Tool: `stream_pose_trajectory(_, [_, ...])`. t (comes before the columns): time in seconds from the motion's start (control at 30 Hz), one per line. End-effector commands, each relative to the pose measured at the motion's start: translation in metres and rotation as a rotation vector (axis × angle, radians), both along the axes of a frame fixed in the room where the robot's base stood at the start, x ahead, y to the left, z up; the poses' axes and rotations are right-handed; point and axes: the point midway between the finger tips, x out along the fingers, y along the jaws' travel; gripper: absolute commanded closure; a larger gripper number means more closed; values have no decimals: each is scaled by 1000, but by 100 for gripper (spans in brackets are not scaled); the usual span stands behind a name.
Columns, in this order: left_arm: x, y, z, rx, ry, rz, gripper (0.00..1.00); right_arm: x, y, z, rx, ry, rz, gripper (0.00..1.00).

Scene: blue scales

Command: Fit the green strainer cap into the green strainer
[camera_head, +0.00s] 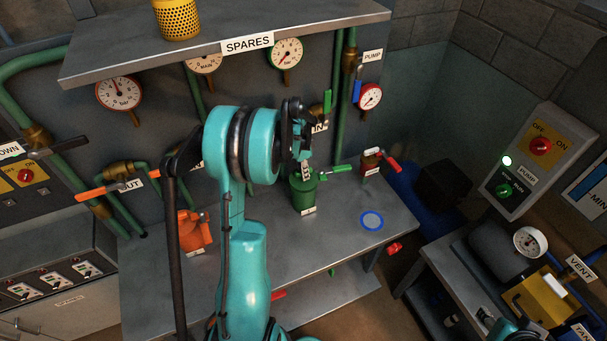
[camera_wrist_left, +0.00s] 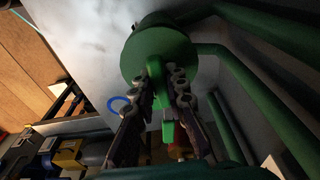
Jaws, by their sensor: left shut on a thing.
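The green strainer (camera_head: 303,197) stands upright on the grey bench in the head view. My left gripper (camera_head: 307,172) points down right over its top. In the left wrist view the gripper (camera_wrist_left: 168,95) is shut on the upright tab of the green strainer cap (camera_wrist_left: 152,57). The cap's round disc faces the camera, with a darker green cylinder (camera_wrist_left: 152,20) directly behind it. The two look lined up, but I cannot tell whether the cap is seated or just above the rim. A small part of my right gripper (camera_head: 487,318) shows at the lower right; its fingers are unclear.
A blue ring mark (camera_head: 371,220) lies on clear bench to the right. A green lever (camera_head: 337,170) is beside the green strainer. The SPARES shelf (camera_head: 225,42) overhangs the back.

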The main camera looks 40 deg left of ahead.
Motion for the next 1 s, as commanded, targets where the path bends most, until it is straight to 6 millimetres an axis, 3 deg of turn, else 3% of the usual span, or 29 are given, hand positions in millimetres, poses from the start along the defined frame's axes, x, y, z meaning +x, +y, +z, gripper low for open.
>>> stream_pose_trajectory(0.07, [0, 0, -8, 0, 0, 0, 100, 0, 0, -2, 0, 0, 0, 60])
stream_pose_trajectory(0.5, [0, 0, -14, 0, 0, 0, 100, 0, 0, -8, 0, 0, 0, 60])
stream_pose_trajectory(0.53, [0, 0, -14, 0, 0, 0, 79, 0, 0, -7, 0, 0, 0, 60])
stream_pose_trajectory(0.6, [0, 0, -13, 0, 0, 0, 66, 0, 0, -7, 0, 0, 0, 60])
stream_pose_trajectory(1.0, [0, 0, -5, 0, 0, 0, 66, 0, 0, 1, 0, 0, 0, 60])
